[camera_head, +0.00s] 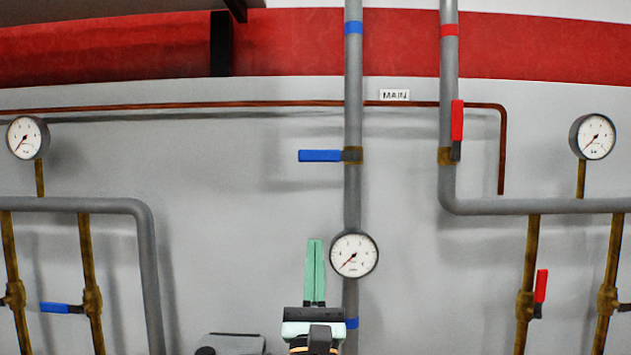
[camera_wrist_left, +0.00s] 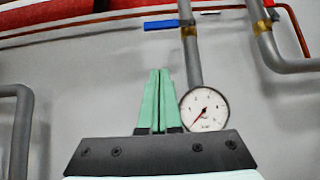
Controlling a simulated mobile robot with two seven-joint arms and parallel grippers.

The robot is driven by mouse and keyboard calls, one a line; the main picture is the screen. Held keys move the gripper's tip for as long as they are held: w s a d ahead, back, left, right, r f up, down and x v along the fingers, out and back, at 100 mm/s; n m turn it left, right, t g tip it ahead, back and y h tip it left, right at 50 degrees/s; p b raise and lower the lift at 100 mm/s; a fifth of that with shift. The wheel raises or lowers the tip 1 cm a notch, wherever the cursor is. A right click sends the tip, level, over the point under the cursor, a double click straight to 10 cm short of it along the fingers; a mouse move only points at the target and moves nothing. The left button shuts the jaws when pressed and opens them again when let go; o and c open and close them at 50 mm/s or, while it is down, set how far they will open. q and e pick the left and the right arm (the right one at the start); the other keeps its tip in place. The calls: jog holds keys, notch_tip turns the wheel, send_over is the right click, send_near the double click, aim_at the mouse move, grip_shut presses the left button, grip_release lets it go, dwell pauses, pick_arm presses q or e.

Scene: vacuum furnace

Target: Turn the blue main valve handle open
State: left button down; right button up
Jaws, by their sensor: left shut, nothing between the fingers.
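The blue main valve handle (camera_head: 320,156) sticks out horizontally to the left of its brass valve body (camera_head: 353,156) on the vertical grey pipe, across the pipe's line. It also shows in the left wrist view (camera_wrist_left: 161,25), near the top. My left gripper (camera_head: 315,242) points up with its green fingers shut together and empty. It is below the handle and apart from it, just left of a gauge. The fingers also show in the left wrist view (camera_wrist_left: 158,73). My right gripper is not in view.
A round gauge (camera_head: 354,255) sits on the main pipe close to the right of my left gripper. A red upright handle (camera_head: 457,120) is on the pipe to the right. A small blue handle (camera_head: 56,307) is at lower left. The wall left of the main pipe is clear.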

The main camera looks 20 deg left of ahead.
pick_arm(q)
jog(key=p, duration=0.4)
send_near(330, 156)
jog(key=w+a+r, duration=0.2)
jog(key=w+a, duration=0.2)
jog(key=w, duration=0.1)
jog(key=shift+r, duration=0.55)
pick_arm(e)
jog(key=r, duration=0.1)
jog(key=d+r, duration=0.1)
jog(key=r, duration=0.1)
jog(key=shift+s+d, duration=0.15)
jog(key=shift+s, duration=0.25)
pick_arm(q)
jog(key=shift+d, duration=0.1)
